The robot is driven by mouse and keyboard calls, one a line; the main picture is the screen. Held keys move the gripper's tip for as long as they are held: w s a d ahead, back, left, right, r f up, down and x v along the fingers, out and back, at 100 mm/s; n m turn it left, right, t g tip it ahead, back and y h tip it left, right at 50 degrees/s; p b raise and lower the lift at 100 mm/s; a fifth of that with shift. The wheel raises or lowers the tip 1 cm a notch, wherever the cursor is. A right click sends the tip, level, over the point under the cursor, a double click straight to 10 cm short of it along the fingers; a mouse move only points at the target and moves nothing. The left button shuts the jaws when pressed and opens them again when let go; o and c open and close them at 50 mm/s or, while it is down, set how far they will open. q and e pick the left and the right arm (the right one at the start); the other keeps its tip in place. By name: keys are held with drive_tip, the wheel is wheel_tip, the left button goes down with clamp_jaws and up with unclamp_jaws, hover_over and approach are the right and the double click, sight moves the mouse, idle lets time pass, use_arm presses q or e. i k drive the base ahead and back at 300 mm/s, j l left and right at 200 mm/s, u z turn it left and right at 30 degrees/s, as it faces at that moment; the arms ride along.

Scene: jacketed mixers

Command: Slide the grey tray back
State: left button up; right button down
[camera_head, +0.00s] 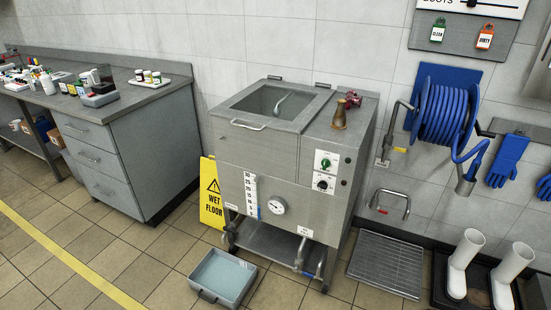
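A grey tray (202,292) sits on the tiled floor in front of the steel jacketed mixer (250,163), a little left of its front. It is rectangular and shallow, with a pale blue-grey inside and a dark handle on its near side. It stands apart from the mixer's legs, and nothing touches it. I cannot tell whether it holds liquid. Neither of my grippers is in view.
A yellow wet floor sign (212,203) stands between the mixer and the drawer cabinet (103,172). Mixer pipes and a lower shelf (265,243) are behind the tray. A floor grate (387,265) and white boots (462,262) are at right. Floor left of the tray is clear.

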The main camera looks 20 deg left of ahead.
sight(225, 278)
drive_tip(key=u, duration=1.25)
